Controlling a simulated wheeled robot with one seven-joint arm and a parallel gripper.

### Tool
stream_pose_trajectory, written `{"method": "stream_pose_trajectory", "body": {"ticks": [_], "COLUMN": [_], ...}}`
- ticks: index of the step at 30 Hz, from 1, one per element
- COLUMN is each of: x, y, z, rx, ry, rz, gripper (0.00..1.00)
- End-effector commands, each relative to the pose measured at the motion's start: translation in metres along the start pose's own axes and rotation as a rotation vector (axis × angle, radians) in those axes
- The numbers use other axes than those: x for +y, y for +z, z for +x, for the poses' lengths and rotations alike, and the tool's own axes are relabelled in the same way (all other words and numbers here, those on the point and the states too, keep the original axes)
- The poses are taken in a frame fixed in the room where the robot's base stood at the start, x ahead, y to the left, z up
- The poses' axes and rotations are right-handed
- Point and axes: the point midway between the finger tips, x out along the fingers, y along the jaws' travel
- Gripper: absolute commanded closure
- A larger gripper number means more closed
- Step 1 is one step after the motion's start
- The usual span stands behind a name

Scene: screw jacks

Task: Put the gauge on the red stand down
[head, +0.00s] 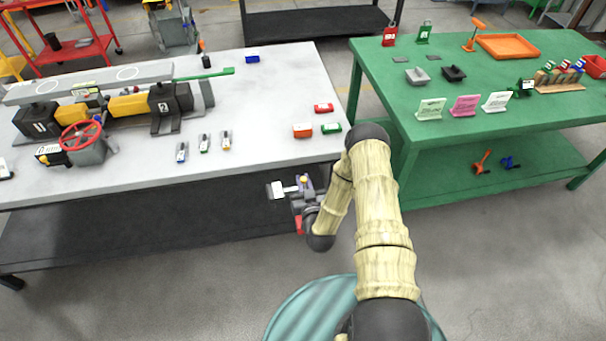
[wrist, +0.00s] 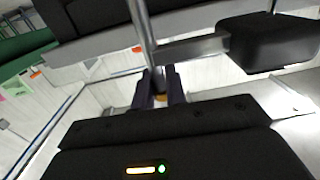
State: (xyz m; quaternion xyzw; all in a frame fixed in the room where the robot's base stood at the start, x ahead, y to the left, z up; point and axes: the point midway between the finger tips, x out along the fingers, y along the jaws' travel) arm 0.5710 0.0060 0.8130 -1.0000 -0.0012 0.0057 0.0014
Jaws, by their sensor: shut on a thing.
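My gripper (head: 302,186) is off the front edge of the grey table, in front of its right part. Its dark fingers (wrist: 160,86) show in the wrist view, shut on a small yellow-orange part. This seems to be part of the gauge, though its shape is unclear. A white square piece (head: 277,190) sticks out to the left of the gripper. A red block (head: 323,107) on the grey table's right part may be the red stand. A red upright piece (head: 389,35) also stands on the green table, so I cannot tell which is meant.
Orange-red (head: 302,131), green (head: 331,128) and blue (head: 252,59) blocks sit on the grey table (head: 270,90). Small upright tools (head: 204,143) and a jack with a red wheel (head: 82,137) stand further left. The green table (head: 375,80) holds cards and an orange tray (head: 508,46).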

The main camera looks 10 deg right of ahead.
Motion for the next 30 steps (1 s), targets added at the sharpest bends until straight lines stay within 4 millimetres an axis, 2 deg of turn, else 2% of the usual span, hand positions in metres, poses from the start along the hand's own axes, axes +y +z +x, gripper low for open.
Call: {"method": "stream_pose_trajectory", "body": {"ticks": [12,30], "x": [0.003,0.0], "y": [-0.026,-0.028], "z": [0.01,0.01], "rx": [0.021,0.022], "ry": [0.005,0.0], "rz": [0.002,0.0], "gripper": [1.0,1.0]}}
